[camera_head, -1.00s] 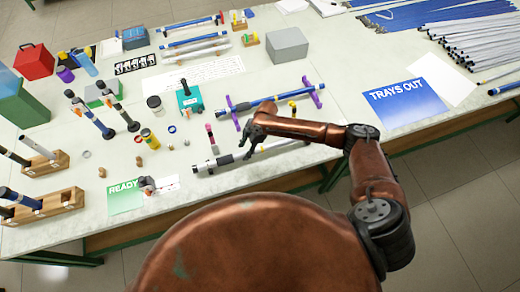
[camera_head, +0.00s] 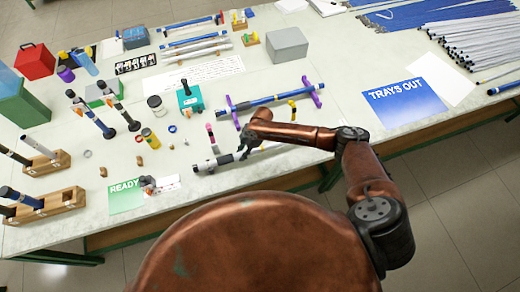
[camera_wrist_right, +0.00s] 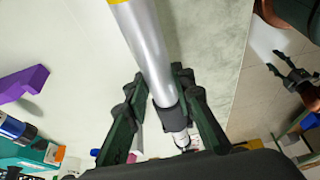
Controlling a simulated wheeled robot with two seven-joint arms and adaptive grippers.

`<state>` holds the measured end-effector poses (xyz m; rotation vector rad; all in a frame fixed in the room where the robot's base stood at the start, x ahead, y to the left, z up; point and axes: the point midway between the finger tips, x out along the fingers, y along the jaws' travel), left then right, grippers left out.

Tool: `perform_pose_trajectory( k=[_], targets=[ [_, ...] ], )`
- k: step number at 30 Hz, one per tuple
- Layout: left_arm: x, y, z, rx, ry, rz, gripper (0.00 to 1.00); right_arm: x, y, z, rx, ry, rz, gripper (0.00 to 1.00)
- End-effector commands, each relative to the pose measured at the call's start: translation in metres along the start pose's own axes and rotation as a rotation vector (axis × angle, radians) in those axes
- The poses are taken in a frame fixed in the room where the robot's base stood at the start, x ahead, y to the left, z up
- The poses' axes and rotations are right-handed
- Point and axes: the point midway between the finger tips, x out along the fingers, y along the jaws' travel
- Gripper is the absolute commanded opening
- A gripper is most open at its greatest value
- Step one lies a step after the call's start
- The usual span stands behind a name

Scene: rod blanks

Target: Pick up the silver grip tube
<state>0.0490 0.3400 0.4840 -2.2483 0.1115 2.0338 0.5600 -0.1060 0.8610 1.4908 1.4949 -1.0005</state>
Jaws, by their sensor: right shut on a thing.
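The silver grip tube (camera_head: 270,149) lies lengthwise near the front edge of the table, with dark and grey parts at its left end. My right gripper (camera_head: 243,152) is over it, near that dark part. In the right wrist view the silver tube (camera_wrist_right: 148,50) runs between the fingers of my right gripper (camera_wrist_right: 160,95), which are shut on it beside a black band. A yellow band shows at the tube's far end. Whether it touches the table is unclear. My left gripper (camera_wrist_right: 292,75) shows small in the right wrist view, fingers apart and empty.
A blue tube (camera_head: 265,98) rests on purple stands (camera_head: 318,92) behind. A teal box (camera_head: 189,99), small upright parts and wooden racks (camera_head: 62,202) stand to the left.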

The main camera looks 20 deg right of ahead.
Motion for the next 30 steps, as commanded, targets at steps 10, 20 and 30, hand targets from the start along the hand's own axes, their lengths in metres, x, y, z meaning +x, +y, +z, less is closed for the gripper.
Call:
perform_pose_trajectory(
  k=[10, 20, 30],
  targets=[
    [0.000, 0.000, 0.000, 0.000, 0.000, 0.000, 0.49, -0.001, 0.001, 0.000, 0.000, 0.000, 0.001, 0.00],
    [0.001, 0.000, 0.001, 0.000, -0.001, 0.000, 0.49, -0.012, 0.001, -0.004, 0.000, 0.001, 0.002, 0.00],
    [0.005, 0.000, 0.001, 0.000, -0.001, 0.000, 0.49, -0.063, -0.035, -0.033, -0.005, 0.002, -0.001, 0.00]
  ],
)
